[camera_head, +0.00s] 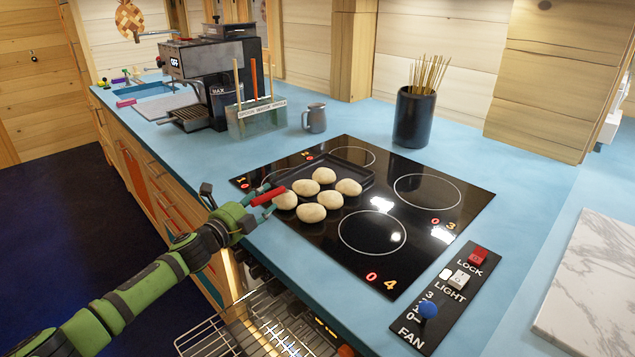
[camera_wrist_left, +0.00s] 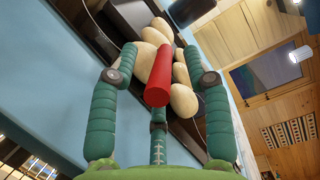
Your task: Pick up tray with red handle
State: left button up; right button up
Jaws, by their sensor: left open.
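The dark tray (camera_head: 352,170) sits on the black cooktop (camera_head: 420,212) and bears several pale dough balls (camera_head: 311,212). Its red handle (camera_head: 268,196) sticks out to the left, toward the counter's front edge. My left gripper (camera_head: 262,202) is at the handle, with its green fingers spread. In the left wrist view, the red handle (camera_wrist_left: 158,78) lies between the two upper fingers, with visible gaps to both. A third finger is below it. The dough balls (camera_wrist_left: 184,100) and part of the tray lie beyond the handle. My right gripper is not in view.
A coffee machine (camera_head: 212,75), a clear holder with sticks (camera_head: 257,117), a metal pitcher (camera_head: 315,118) and a dark skewer pot (camera_head: 414,117) stand behind the cooktop. The control panel (camera_head: 445,295) is at its right. A wire rack (camera_head: 262,338) juts out below the counter.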

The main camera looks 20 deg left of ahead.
pick_arm(q)
grip_shut()
jog(key=shift+w+r, duration=0.15)
jog(key=shift+r, duration=0.2)
